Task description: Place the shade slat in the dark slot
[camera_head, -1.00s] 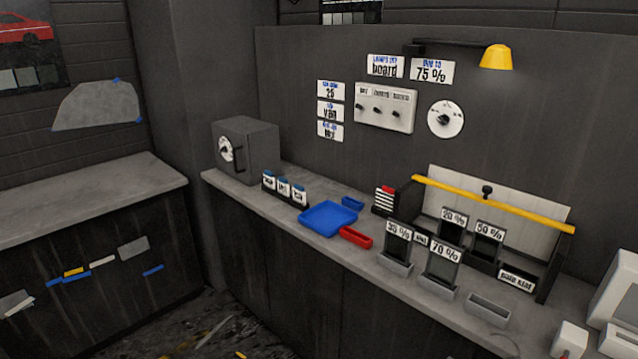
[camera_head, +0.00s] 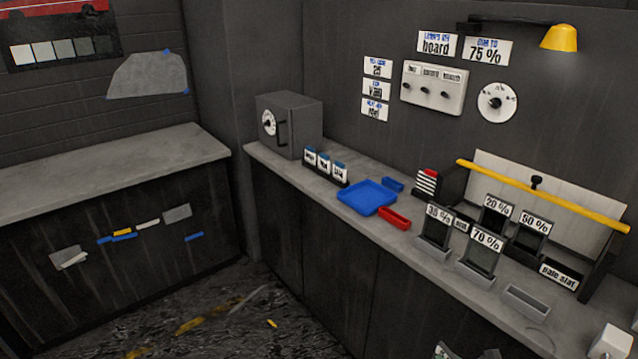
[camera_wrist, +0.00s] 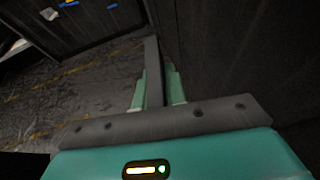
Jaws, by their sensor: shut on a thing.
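In the wrist view my gripper (camera_wrist: 158,92) has its two teal fingers shut on a thin grey slat (camera_wrist: 152,60), seen nearly edge-on and reaching forward beyond the fingertips. Its tint cannot be told. My gripper does not show in the head view. There, dark slats marked 35 % (camera_head: 436,226), 70 % (camera_head: 481,255), 20 % (camera_head: 494,215) and 50 % (camera_head: 531,235) stand upright in holders on the counter. An empty grey holder (camera_head: 527,302) stands in front, to their right. A label reading "pale slat" (camera_head: 558,277) is on the rack behind. I cannot tell which opening is the dark slot.
A blue tray (camera_head: 366,197) and a red tray (camera_head: 394,218) lie on the counter (camera_head: 340,193). A yellow bar (camera_head: 540,195) crosses above the rack. A grey box with a dial (camera_head: 290,125) stands at the counter's left end. A second bench (camera_head: 110,170) is at left, with open floor between.

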